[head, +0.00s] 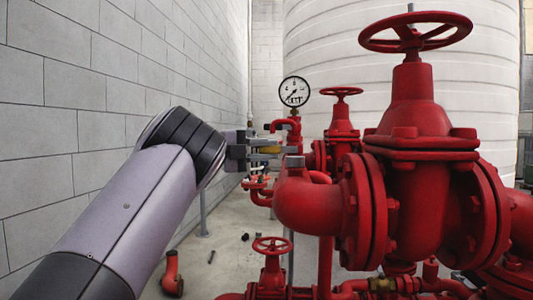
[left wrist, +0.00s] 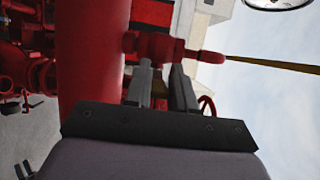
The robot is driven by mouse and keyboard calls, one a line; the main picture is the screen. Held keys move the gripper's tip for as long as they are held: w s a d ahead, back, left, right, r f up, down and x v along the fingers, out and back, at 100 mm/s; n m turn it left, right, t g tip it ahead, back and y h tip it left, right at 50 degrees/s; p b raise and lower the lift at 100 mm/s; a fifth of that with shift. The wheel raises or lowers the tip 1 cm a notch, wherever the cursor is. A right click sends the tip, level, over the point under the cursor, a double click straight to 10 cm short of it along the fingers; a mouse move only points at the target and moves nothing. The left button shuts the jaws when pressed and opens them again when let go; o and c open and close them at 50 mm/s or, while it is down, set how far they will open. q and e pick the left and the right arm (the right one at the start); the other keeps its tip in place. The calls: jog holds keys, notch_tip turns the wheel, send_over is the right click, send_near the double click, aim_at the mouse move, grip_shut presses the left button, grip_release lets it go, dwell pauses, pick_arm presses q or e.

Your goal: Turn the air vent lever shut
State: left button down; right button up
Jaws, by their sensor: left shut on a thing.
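My left gripper (head: 277,149) reaches in from the left to the red pipework below the pressure gauge. It is shut on the air vent lever (head: 268,149), a small yellowish piece that shows between the fingers. In the left wrist view, the two grey fingers of the gripper (left wrist: 163,75) point at a small red fitting (left wrist: 157,47) beside a thick red pipe (left wrist: 92,60). The fingers hide most of the lever, so its exact angle is hard to tell. My right gripper is not in view.
The round pressure gauge (head: 294,91) stands just above the gripper. A large red gate valve (head: 412,115) with a handwheel fills the right side. A smaller red valve (head: 342,125) stands behind. A block wall (head: 90,60) runs along the left. Loose parts (head: 172,275) lie on the floor.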

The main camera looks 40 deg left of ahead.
pick_arm(q)
jog(key=shift+f, duration=0.15)
jog(key=c, duration=1)
grip_release()
jog(key=v, duration=0.7)
jog(key=shift+s, duration=0.1)
